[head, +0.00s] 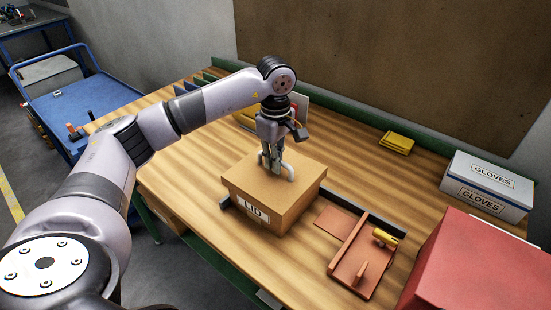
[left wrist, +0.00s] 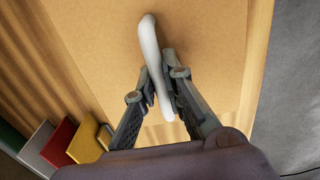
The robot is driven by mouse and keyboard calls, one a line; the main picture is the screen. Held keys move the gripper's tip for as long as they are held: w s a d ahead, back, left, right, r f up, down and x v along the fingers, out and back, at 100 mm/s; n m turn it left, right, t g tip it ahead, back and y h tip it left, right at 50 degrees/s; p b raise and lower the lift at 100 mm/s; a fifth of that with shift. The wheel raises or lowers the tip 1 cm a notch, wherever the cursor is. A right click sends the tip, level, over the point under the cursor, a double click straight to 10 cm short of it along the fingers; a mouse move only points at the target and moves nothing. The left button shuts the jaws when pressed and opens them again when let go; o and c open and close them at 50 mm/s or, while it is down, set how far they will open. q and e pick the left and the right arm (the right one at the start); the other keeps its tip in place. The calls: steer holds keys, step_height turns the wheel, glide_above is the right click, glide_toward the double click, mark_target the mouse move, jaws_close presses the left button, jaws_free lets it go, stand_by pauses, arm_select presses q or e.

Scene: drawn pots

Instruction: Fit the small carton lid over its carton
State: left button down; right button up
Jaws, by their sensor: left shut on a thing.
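The brown carton lid (head: 288,196) sits over the middle of the table, with a white "LID" label (head: 253,212) on its near side. It looks about level. A white handle (head: 291,173) stands up from its top. My left gripper (head: 277,167) reaches down from above and is shut on this handle. In the left wrist view the handle (left wrist: 151,50) lies between the two fingers, above the lid's flat top (left wrist: 215,50). I cannot make out the carton apart from the lid; if it is underneath, the lid's sides hide it. My right gripper is not in view.
A dark rail (head: 380,215) runs behind an orange tray (head: 352,268) on the right. A red box (head: 480,265), a gloves box (head: 487,187) and a yellow item (head: 397,142) stand further right. Coloured folders (left wrist: 60,143) are near the lid.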

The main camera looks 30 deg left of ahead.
arm_select(q)
steer(key=shift+f, duration=0.2)
steer(key=c, duration=1.6)
jaws_free()
step_height(320, 180, up, 12)
steer(key=shift+s, duration=0.1)
